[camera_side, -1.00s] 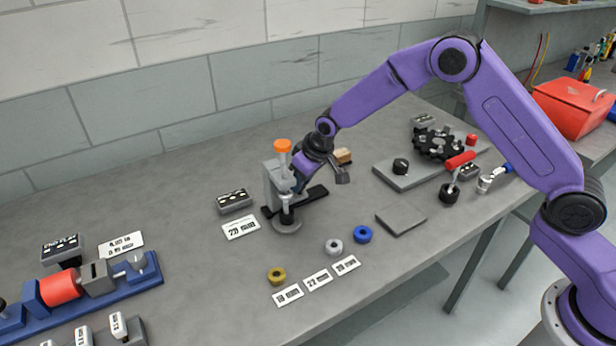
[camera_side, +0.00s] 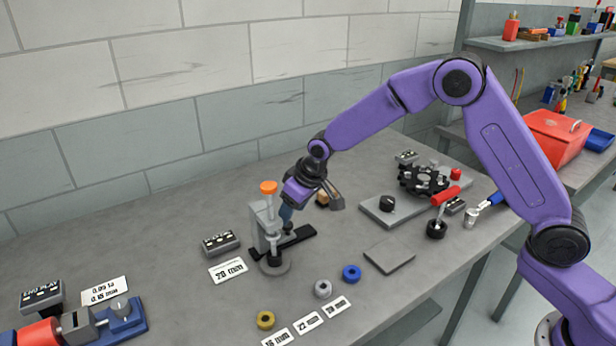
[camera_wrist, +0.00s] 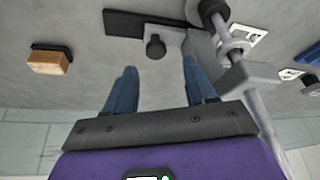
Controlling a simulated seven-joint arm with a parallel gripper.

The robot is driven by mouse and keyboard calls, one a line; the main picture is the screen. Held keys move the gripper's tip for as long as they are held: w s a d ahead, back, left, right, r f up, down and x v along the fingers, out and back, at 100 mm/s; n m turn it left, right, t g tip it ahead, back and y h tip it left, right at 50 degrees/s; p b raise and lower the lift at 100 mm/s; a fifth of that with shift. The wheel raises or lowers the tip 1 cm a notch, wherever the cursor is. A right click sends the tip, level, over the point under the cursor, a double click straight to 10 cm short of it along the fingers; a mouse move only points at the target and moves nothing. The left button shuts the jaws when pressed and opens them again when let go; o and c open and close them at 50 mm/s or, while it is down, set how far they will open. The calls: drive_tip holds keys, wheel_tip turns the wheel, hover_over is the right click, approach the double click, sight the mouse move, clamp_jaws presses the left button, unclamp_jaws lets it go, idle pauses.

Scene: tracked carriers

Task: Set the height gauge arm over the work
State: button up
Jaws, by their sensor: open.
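The height gauge (camera_side: 256,228) is a grey stand with an orange knob (camera_side: 268,187) on top and a round base (camera_side: 275,267). A black bar (camera_side: 297,238) runs out from its foot to the right. In the wrist view the bar (camera_wrist: 125,23) carries a dark round knob (camera_wrist: 155,47), and grey gauge parts (camera_wrist: 250,76) stand to the right. My gripper (camera_side: 286,216) is just right of the gauge column, above the bar. In the wrist view its blue fingers (camera_wrist: 158,75) are apart, with nothing between them. The fingertips partly overlap the column in the side view.
A "20 mm" card (camera_side: 228,270) and a grey box (camera_side: 221,243) lie left of the gauge. Gold (camera_side: 265,320), silver (camera_side: 323,289) and blue (camera_side: 352,273) rings sit in front. A wooden block (camera_wrist: 48,62) lies behind. A grey plate (camera_side: 389,260) lies to the right.

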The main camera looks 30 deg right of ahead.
drive_tip(key=v, duration=1.2)
drive_tip(key=shift+r, duration=0.15)
drive_tip(key=s+d+n+g, duration=0.2)
drive_tip(key=s+n, duration=0.2)
drive_tip(key=s, duration=1.6)
drive_tip(key=s+d+f+n+g, duration=0.1)
drive_tip(key=s+d, duration=0.3)
drive_tip(key=s, duration=0.4)
drive_tip(key=s+d+f+n+g+h, duration=0.1)
drive_tip(key=s+d+n, duration=0.2)
drive_tip(key=s, duration=0.6)
drive_tip(key=d, duration=0.2)
drive_tip(key=shift+d+f, duration=0.25)
drive_tip(key=shift+d, duration=0.05)
